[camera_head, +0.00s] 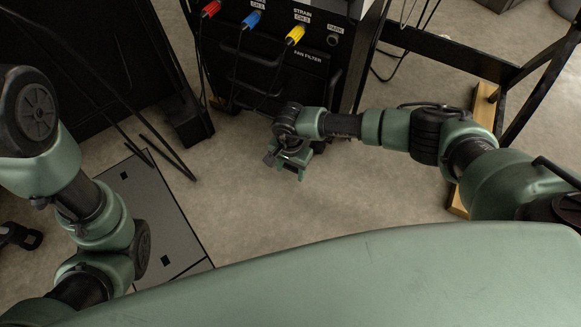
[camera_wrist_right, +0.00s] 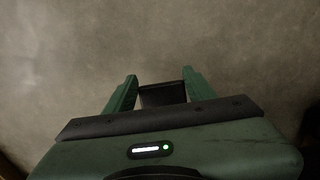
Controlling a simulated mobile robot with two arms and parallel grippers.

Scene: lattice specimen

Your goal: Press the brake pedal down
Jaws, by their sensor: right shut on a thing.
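My right gripper (camera_head: 290,172) is low over the grey floor, in front of the black cabinet. In the right wrist view its two green fingers (camera_wrist_right: 160,88) stand either side of a dark flat-faced piece (camera_wrist_right: 163,95), and the gripper is shut on it. This piece may be the brake pedal, but too little of it shows to be sure. In the head view the gripper and wrist hide most of that spot, and no pedal can be made out clearly.
The black cabinet (camera_head: 270,62) with red, blue and yellow plugs stands behind the gripper. Black frame bars (camera_head: 450,55) and a yellow wooden beam (camera_head: 485,110) are at the right. A dark grey panel (camera_head: 150,205) lies at the left. The middle floor (camera_head: 330,200) is clear.

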